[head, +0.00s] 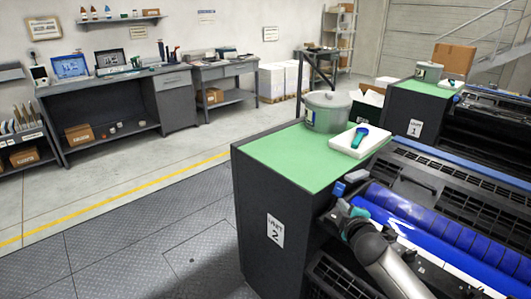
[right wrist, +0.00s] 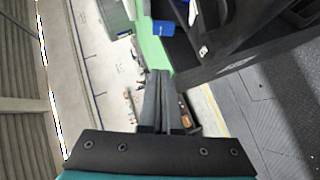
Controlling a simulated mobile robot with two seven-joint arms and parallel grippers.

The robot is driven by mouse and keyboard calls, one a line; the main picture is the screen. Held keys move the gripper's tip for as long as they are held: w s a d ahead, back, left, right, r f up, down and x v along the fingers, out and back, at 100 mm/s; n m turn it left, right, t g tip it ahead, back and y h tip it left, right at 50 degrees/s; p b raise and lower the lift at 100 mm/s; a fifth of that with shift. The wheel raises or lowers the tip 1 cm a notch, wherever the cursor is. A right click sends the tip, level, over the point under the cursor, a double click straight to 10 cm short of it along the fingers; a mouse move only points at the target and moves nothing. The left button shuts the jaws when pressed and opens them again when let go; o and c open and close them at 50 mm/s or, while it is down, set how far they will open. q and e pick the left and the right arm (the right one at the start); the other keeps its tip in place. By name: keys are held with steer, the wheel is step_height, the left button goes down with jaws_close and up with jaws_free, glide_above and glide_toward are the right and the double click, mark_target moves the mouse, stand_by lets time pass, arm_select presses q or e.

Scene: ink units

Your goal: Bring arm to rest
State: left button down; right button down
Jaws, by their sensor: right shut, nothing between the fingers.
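My right arm comes in from the lower right in the head view. Its gripper (head: 342,212), dark with teal parts, is beside the front right corner of the cabinet labelled UNIT 2 (head: 265,205), below its green top. In the right wrist view the two dark fingers (right wrist: 157,78) lie together with nothing between them. I cannot tell from the head view whether the gripper touches the cabinet or the press beside it. My left arm and gripper are not in view.
A grey-green pot (head: 326,112) and a white tray (head: 347,140) with a teal-and-blue tool (head: 360,136) stand on the green top. The press with blue rollers (head: 450,225) is close on the right. Open floor (head: 140,245) lies to the left.

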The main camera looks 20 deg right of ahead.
steer(key=s+a+f+m+g+y, duration=0.2)
steer(key=s+a+f+m+g, duration=0.45)
steer(key=s+a, duration=0.65)
steer(key=s+a+m+g+y, duration=0.1)
steer(key=s+a+g+y, duration=0.1)
steer(key=s+a, duration=0.55)
steer(key=s+a+m+g+y, duration=0.15)
steer(key=s+a, duration=0.25)
steer(key=s, duration=0.7)
step_height(320, 180, down, 26)
steer(key=g+b, duration=0.1)
steer(key=b, duration=0.5)
steer(key=s+d+f+g+b, duration=0.1)
steer(key=s+f+b, duration=0.1)
steer(key=s+f, duration=0.6)
steer(key=s+d+f+n+b, duration=0.1)
steer(key=s+d+f+b, duration=0.1)
steer(key=s+f, duration=0.6)
steer(key=shift+s+f+g+b, duration=0.4)
steer(key=shift+f+b, duration=0.4)
steer(key=shift+f, duration=1.95)
steer(key=shift+d+h, duration=0.1)
steer(key=shift+h, duration=0.15)
